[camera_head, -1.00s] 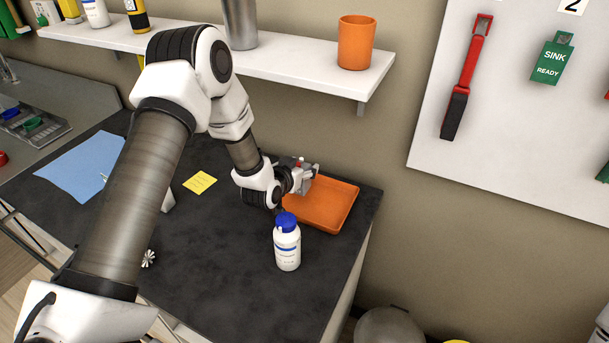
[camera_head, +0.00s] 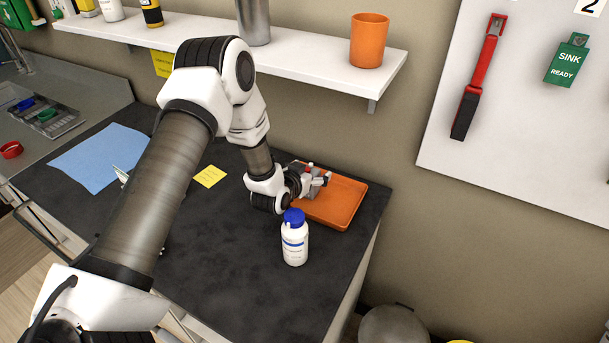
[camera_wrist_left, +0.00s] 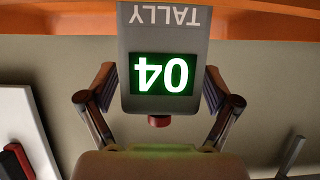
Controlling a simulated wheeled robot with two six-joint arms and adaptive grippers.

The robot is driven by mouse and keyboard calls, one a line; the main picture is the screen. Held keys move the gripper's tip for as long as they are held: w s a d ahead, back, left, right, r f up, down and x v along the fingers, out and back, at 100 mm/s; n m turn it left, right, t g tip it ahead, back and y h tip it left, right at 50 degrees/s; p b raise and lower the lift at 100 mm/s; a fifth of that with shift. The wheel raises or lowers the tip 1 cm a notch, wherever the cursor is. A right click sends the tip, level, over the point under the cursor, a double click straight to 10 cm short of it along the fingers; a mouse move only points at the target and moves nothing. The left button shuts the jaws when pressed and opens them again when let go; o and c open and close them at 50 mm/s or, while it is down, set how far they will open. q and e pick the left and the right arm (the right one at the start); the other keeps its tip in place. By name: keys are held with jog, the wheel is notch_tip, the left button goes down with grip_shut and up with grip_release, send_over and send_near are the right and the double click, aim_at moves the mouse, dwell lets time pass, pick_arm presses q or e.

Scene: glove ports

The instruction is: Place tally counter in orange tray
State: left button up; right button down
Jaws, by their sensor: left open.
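The orange tray (camera_head: 345,205) lies on the dark countertop near its right edge, and its orange also crosses the top of the left wrist view (camera_wrist_left: 260,24). My left gripper (camera_head: 322,178) is over the tray's left part. The grey tally counter (camera_wrist_left: 162,35) fills the middle of the left wrist view, upside down, with a green display reading 04 and a red button. My left gripper's open fingers (camera_wrist_left: 158,95) stand on both sides of the counter. I cannot tell whether the counter rests on the tray floor. In the head view the gripper largely hides it. My right gripper is not in view.
A white bottle with a blue cap (camera_head: 295,238) stands just in front of the tray. A yellow note (camera_head: 210,176) and a blue cloth (camera_head: 98,158) lie to the left. A white shelf (camera_head: 300,66) with an orange cup (camera_head: 369,40) hangs above.

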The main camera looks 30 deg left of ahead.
pick_arm(q)
jog(key=b+v, duration=0.2)
jog(key=v, duration=0.9)
jog(key=shift+s+b, duration=0.25)
jog(key=shift+b, duration=0.1)
